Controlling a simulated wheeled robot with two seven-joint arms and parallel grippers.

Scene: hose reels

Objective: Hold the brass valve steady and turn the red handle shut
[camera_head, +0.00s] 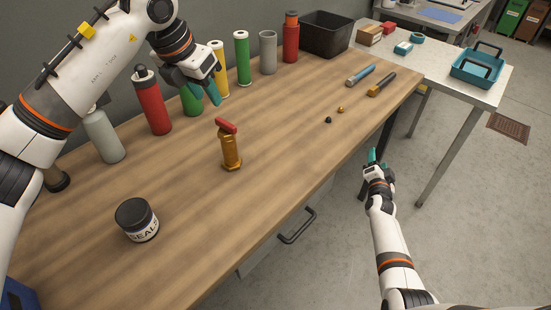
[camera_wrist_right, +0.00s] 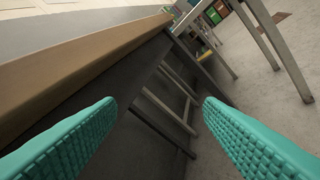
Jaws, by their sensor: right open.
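The brass valve (camera_head: 230,152) stands upright on the wooden workbench, with nothing touching it. Its red handle (camera_head: 226,125) lies across the top, slightly tilted in the picture. My left gripper (camera_head: 212,95) hangs in the air behind and above the valve, apart from it, with teal fingers pointing down. The spacing of its fingers is hard to make out. My right gripper (camera_head: 372,157) is off the front edge of the bench, well to the right of the valve. In the right wrist view its teal fingers (camera_wrist_right: 160,130) are wide apart with nothing between them.
A black-lidded jar (camera_head: 137,219) stands at the bench's front left. Several coloured cylinders, including a red bottle (camera_head: 152,102), line the back. A black bin (camera_head: 325,35) and two hand tools (camera_head: 381,85) are to the right. The bench around the valve is clear. A drawer handle (camera_head: 298,226) juts out in front.

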